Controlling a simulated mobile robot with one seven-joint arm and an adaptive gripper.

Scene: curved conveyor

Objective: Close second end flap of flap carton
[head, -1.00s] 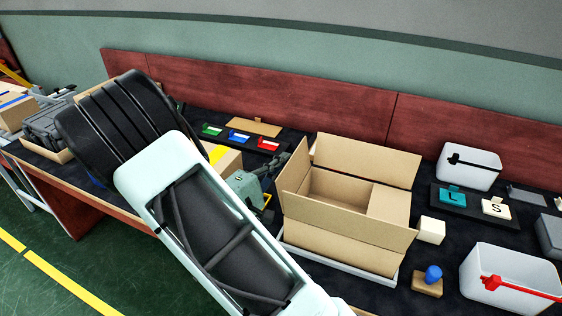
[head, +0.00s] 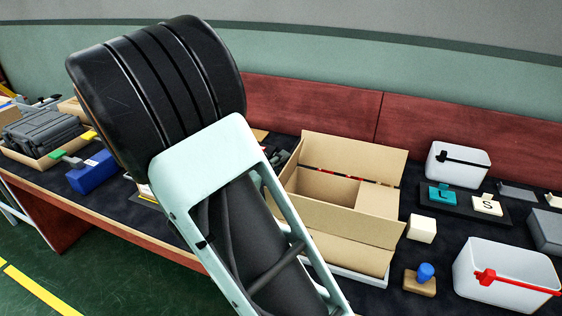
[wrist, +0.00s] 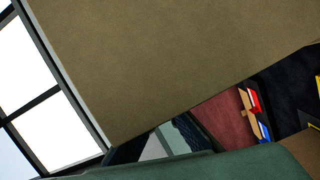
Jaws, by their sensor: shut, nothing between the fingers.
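The open flap carton (head: 335,215) stands right of centre in the head view. Its right end flap (head: 378,200) lies folded inward over the opening. The left end flap (head: 289,168) stands up, partly hidden by my arm. The far long flap (head: 354,155) stands up and the near one leans outward. My gripper (head: 281,157) is mostly hidden behind my arm, with only a small grey part showing beside the carton's left end. It is shut and empty. In the wrist view a large cardboard panel (wrist: 170,60) fills the top, close to the camera; contact cannot be told.
A white bin with a red handle (head: 505,275), a white bin with a black handle (head: 458,165), a cream block (head: 421,228) and a blue-knobbed stamp (head: 424,276) stand right of the carton. A blue box (head: 92,173) is at left. A red board runs behind.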

